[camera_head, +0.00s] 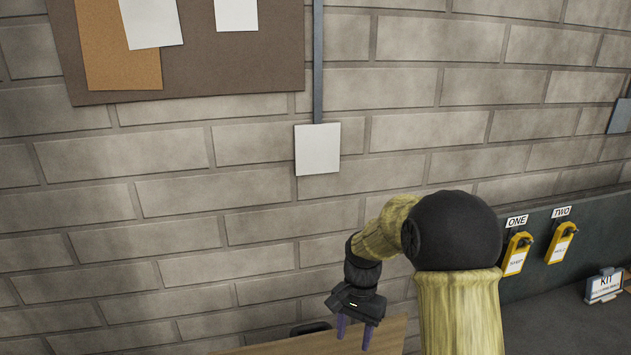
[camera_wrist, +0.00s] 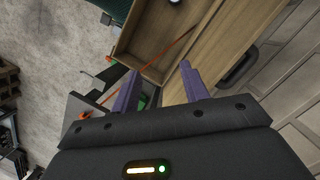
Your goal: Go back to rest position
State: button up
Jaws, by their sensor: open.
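My gripper (camera_head: 355,333) hangs pointing down in front of the block wall, at the lower middle of the head view. Its two purple fingers are apart. In the wrist view my gripper (camera_wrist: 158,82) is open with nothing between the fingers. Below the fingers is a wooden surface (camera_wrist: 215,50) with a tray-like wooden box part (camera_wrist: 150,35) beside it. I cannot tell how high the fingers are above the wood.
Two yellow tags hang under labels ONE (camera_head: 518,253) and TWO (camera_head: 562,243) on a dark panel at right. A KIT sign (camera_head: 604,286) stands on the dark bench (camera_head: 560,325). A pinboard (camera_head: 200,60) and white plate (camera_head: 317,149) are on the wall. A wooden top (camera_head: 390,336) shows below.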

jog(key=s+d+f+n+t+b, duration=0.1)
jog(key=s+d+n+t+b, duration=0.1)
jog(key=s, duration=0.5)
jog(key=s+d+f+n+t+b, duration=0.1)
jog(key=s+d+n+t+b, duration=0.1)
jog(key=s, duration=0.4)
jog(key=d+n+t, duration=0.1)
jog(key=d+n, duration=0.1)
jog(key=shift+s+d+h+b, duration=0.35)
jog(key=shift+s+d+h, duration=0.05)
jog(key=shift+c, duration=1)
